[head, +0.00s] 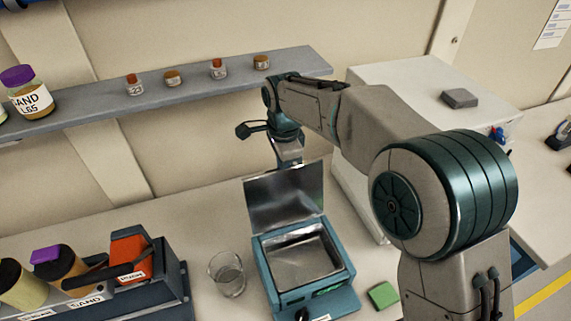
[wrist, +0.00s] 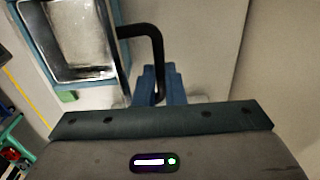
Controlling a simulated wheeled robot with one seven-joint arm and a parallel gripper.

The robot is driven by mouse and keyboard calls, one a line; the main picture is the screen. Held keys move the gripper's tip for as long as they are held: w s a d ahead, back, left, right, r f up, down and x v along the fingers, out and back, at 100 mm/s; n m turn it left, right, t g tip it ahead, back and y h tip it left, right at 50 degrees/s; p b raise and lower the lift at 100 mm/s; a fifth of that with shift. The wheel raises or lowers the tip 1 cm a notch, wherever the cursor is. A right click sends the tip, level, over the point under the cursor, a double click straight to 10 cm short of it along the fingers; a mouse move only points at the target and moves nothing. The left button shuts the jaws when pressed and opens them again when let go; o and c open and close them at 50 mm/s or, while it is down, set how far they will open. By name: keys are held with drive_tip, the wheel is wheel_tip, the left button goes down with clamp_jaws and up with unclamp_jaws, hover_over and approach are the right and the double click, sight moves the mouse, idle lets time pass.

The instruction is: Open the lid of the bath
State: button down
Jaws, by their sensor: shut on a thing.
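The bath (head: 345,302) is a teal box with an open metal basin (head: 300,262) on the bench. Its shiny metal lid (head: 285,197) stands raised, nearly upright, at the back edge of the basin. My gripper (head: 289,155) is at the top of the lid, with its fingertips partly hidden behind it. In the wrist view the basin (wrist: 78,38) shows at upper left. The black bent lid handle (wrist: 152,34) runs between my blue fingers (wrist: 157,85), which are shut on it.
A clear beaker (head: 228,274) stands just left of the bath, and a green block (head: 383,295) lies to its right. A rack with bottles (head: 180,285) is at far left. A shelf with small jars (head: 200,88) is behind. A large white box (head: 400,75) stands to the right.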

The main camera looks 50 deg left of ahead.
drive_tip(key=shift+f, duration=0.15)
drive_tip(key=c, duration=1.5)
unclamp_jaws()
wheel_tip(320, 180, up, 14)
drive_tip(key=b, duration=0.1)
drive_tip(key=shift+d+b, duration=0.3)
